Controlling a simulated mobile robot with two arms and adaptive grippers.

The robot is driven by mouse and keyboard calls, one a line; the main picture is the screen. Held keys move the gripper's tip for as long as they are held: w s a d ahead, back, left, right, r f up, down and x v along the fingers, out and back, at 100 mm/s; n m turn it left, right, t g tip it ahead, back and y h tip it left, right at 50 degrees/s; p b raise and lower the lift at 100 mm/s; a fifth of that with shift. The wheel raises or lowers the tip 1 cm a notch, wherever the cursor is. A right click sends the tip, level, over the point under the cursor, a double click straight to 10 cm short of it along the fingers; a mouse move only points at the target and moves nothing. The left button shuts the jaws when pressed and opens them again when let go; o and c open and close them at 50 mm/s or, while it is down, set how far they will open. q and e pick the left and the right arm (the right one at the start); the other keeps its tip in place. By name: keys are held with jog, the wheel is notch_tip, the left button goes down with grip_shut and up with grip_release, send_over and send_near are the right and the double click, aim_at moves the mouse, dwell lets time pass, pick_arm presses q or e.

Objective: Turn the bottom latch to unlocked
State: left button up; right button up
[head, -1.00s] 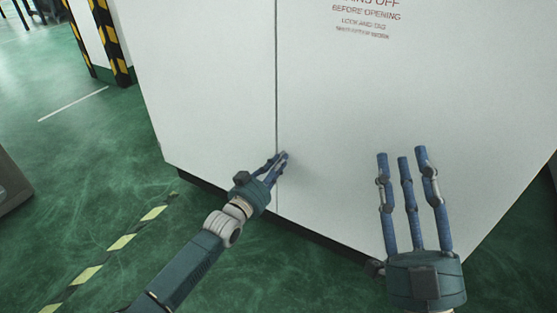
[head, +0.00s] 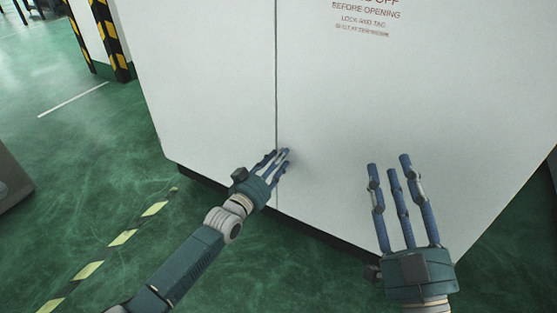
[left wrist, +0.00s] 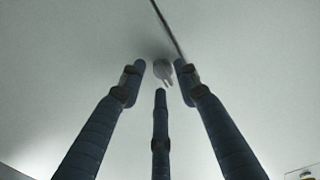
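The bottom latch (left wrist: 163,72) is a small pale knob on the cabinet door, beside the dark door seam, in the left wrist view. In the head view my left gripper (head: 284,154) covers it, low on the cabinet front. In the left wrist view the left gripper's fingers (left wrist: 160,78) stand around the latch, with small gaps seeming to show between fingertips and latch; contact is hard to judge. The latch's exact angle is hard to read. My right gripper (head: 389,165) is open and empty, in front of the right door.
The white cabinet (head: 205,75) fills the middle, with a vertical seam (head: 276,70) between its doors and red warning text (head: 366,14) above. A yellow-striped line (head: 123,237) runs on the green floor. A black-and-yellow post (head: 108,38) stands at the back left.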

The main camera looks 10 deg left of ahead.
pick_arm(q)
jog(key=v, duration=1.2)
jog(key=shift+r, duration=0.1)
